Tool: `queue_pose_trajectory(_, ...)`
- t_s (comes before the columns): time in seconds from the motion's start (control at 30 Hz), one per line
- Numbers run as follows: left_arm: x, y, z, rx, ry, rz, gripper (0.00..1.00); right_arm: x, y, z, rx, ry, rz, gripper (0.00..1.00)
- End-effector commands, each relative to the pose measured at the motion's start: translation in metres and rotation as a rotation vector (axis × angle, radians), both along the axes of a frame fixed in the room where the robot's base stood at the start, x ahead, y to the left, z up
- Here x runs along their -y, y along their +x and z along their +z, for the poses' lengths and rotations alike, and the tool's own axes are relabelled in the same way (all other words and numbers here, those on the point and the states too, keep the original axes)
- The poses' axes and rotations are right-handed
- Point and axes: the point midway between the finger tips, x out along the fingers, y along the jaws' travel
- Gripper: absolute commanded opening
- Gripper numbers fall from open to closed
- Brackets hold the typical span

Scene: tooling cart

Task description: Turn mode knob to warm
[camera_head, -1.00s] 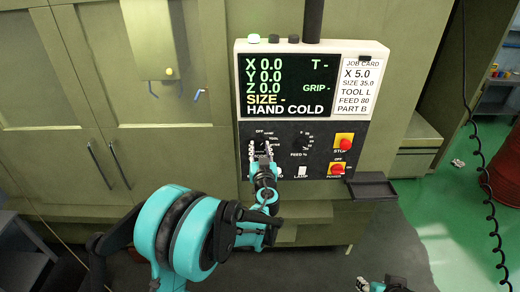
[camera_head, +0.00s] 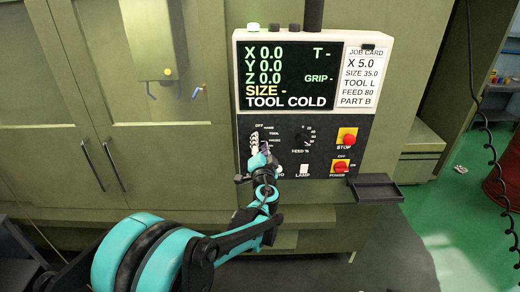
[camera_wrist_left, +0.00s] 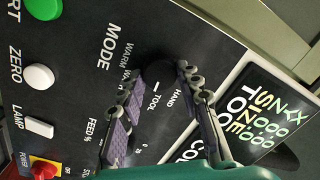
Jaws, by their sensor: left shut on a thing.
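The black mode knob (camera_wrist_left: 158,75) sits on the dark control panel (camera_head: 322,122), with HAND, TOOL and WARM labels around it in the left wrist view. My left gripper (camera_wrist_left: 155,82) is shut on the knob, with one finger on each side of it. In the head view my left gripper (camera_head: 262,150) covers most of the knob. The screen (camera_head: 288,76) above reads TOOL COLD. My right gripper is out of view.
The feed knob (camera_head: 303,136) is just right of the mode knob. A red stop button (camera_head: 347,139), a red power switch (camera_head: 340,167) and a white lamp button (camera_head: 304,170) are nearby. A small dark tray (camera_head: 375,190) juts out at lower right.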

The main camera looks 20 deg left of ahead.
Motion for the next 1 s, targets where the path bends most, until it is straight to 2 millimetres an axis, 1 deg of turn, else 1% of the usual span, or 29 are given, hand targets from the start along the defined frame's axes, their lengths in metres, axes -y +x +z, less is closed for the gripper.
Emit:
queue_pose_trajectory(0.03, 0.000, 0.000, -0.003, -0.012, 0.043, -0.001, 0.05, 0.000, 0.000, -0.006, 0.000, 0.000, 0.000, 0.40)
queue_pose_trajectory(0.4, 0.000, 0.000, -0.004, -0.109, 0.379, -0.001, 0.05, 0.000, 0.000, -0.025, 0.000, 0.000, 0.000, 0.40)
queue_pose_trajectory(1.0, -0.001, -0.001, -0.005, -0.266, 0.925, -0.001, 0.05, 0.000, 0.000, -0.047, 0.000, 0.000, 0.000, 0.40)
